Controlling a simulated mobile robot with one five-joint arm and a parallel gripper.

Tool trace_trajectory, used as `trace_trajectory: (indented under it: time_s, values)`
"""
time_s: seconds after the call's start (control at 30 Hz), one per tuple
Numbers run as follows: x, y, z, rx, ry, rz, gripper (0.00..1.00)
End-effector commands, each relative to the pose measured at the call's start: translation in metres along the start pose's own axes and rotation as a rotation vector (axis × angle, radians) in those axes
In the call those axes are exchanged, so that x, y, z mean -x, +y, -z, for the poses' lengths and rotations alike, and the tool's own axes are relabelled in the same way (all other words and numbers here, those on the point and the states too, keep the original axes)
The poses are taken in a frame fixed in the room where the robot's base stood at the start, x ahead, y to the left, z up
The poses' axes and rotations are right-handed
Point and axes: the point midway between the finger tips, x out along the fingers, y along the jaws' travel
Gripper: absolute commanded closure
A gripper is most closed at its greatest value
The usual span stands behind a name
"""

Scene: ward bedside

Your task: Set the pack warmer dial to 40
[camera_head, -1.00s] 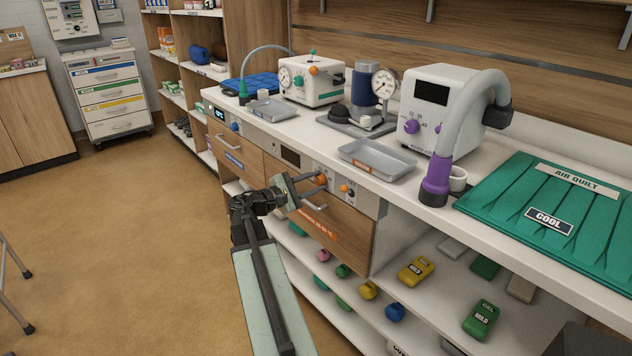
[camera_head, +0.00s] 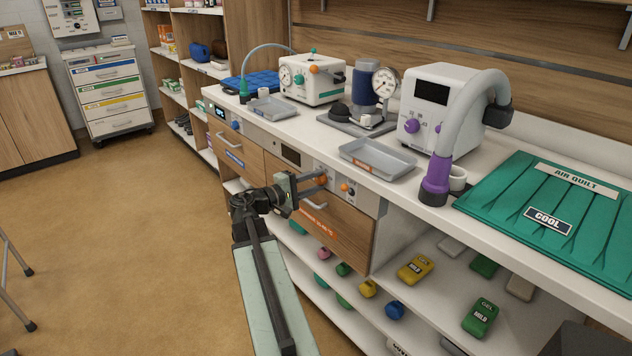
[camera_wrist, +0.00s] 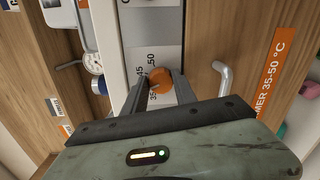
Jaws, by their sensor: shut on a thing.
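The 40 mark and the knob's pointer cannot be made out.
The pack warmer drawer handle (camera_wrist: 223,78) sticks out close beside my gripper. A second small orange knob (camera_head: 344,187) is on the panel to the right. A grey tray (camera_head: 377,158) stands on the counter above.

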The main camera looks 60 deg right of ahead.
Motion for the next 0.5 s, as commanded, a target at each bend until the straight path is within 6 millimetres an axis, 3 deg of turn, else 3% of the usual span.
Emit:
trace_trajectory:
  time_s: [0.33, 0.37, 0.4, 0.43, 0.5]
  values:
    - [-0.0002, -0.0031, -0.0026, -0.004, -0.007, 0.009, 1.00]
    - [-0.0003, -0.0030, -0.0026, -0.004, -0.007, 0.009, 0.61]
    - [-0.0003, -0.0028, -0.0025, -0.003, -0.006, 0.008, 0.50]
    - [-0.0004, -0.0026, -0.0024, -0.003, -0.006, 0.008, 0.45]
    - [-0.0005, -0.0022, -0.0020, -0.003, -0.005, 0.006, 0.45]
